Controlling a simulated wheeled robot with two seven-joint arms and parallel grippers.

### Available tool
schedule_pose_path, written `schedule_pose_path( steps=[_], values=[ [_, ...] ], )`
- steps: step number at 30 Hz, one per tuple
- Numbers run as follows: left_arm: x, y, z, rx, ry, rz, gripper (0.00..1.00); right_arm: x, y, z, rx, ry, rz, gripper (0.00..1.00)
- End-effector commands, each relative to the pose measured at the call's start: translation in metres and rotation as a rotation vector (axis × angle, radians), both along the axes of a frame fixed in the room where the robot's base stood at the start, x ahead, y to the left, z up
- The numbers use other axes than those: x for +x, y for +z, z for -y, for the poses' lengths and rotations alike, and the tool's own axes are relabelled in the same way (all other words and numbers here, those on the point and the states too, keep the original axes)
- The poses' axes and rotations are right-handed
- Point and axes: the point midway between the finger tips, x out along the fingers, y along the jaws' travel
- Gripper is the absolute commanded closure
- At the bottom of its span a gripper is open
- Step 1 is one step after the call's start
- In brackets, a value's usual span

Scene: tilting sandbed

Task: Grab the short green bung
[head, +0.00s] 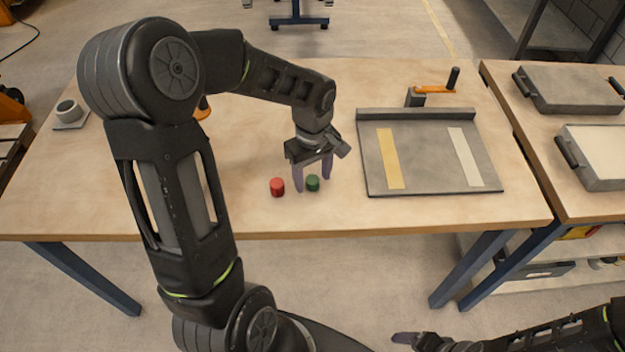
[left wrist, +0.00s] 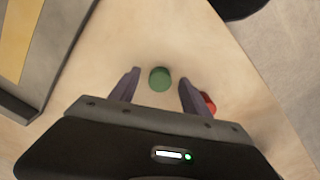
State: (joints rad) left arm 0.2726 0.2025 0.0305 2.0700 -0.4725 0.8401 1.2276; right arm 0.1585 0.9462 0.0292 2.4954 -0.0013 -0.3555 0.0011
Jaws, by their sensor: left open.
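The short green bung (head: 313,183) stands upright on the wooden table, near its front edge. My left gripper (head: 312,188) is open above and around it, with one finger to each side in the head view. In the left wrist view the green bung (left wrist: 159,79) shows between the two fingertips of my left gripper (left wrist: 157,84), with a gap on both sides. My right gripper (head: 405,338) is low at the bottom right, in front of the table; its jaw opening cannot be made out.
A red bung (head: 277,187) stands just left of the green one, close to a left finger; it also shows in the left wrist view (left wrist: 209,102). A grey tilting plate (head: 430,160) with yellow and white strips lies to the right. The table's front edge is close.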

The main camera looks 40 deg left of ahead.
Motion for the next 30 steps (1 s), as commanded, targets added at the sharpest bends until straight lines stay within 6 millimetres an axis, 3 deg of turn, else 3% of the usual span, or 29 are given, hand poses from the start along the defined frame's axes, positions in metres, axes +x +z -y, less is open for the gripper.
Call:
schedule_pose_path(
  steps=[20, 30],
  values=[
    [0.0001, -0.0066, -0.0001, 0.000, 0.001, 0.001, 0.45, -0.0001, 0.0003, 0.0000, 0.000, 0.000, 0.000, 0.16],
    [0.0001, -0.0065, -0.0001, 0.000, 0.001, 0.001, 0.72, -0.0001, 0.0003, 0.0000, 0.000, 0.000, 0.000, 0.16]
  ],
)
